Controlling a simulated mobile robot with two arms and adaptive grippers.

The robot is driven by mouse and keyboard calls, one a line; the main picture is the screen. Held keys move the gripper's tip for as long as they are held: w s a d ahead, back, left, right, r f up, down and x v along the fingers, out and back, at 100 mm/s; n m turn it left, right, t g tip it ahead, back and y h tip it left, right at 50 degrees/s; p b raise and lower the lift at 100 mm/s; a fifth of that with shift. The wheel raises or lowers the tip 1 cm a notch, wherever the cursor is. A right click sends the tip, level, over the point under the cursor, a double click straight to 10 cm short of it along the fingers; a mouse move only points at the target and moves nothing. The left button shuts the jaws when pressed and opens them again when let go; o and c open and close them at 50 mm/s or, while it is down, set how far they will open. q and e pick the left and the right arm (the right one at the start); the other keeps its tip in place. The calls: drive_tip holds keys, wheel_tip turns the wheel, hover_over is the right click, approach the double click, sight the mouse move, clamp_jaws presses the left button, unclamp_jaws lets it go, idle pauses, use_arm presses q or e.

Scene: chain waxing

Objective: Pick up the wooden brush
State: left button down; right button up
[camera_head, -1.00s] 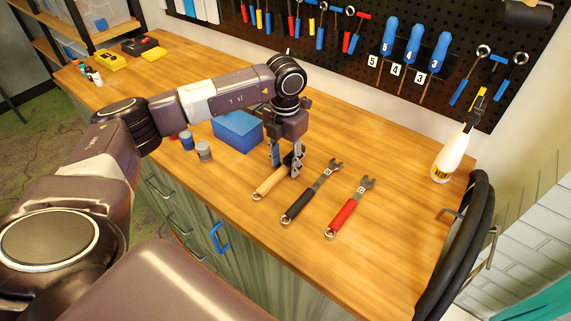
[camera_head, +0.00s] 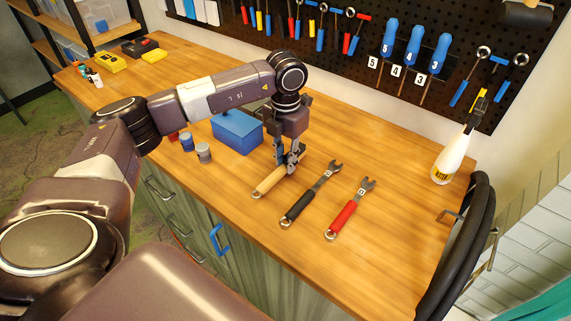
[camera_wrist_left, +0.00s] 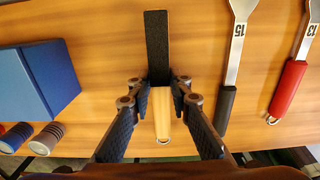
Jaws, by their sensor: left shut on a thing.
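The wooden brush has a pale handle (camera_head: 268,182) that shows in the head view at the middle of the workbench. In the left wrist view its handle (camera_wrist_left: 162,112) points toward me and its black bristle part (camera_wrist_left: 157,45) points away. My left gripper (camera_head: 288,167) comes down from above and is shut on the brush near where handle and bristles meet. Its fingertips (camera_wrist_left: 163,82) lie on both sides of the brush. The brush is at or very near the bench top. My right gripper is not in view.
A black-handled wrench (camera_head: 298,206) and a red-handled wrench (camera_head: 342,218) lie to the right of the brush. A blue box (camera_head: 237,131) and small jars (camera_head: 204,153) stand to the left. A spray bottle (camera_head: 451,158) stands at the right. The bench (camera_head: 395,220) is clear right of the wrenches.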

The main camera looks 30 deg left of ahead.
use_arm(q)
wheel_tip(320, 180, up, 13)
drive_tip(key=b, duration=0.3)
wheel_tip(320, 180, up, 6)
drive_tip(key=p, duration=0.1)
hover_over(286, 164)
drive_tip(key=shift+f, duration=0.1)
drive_tip(key=shift+s+f, duration=0.1)
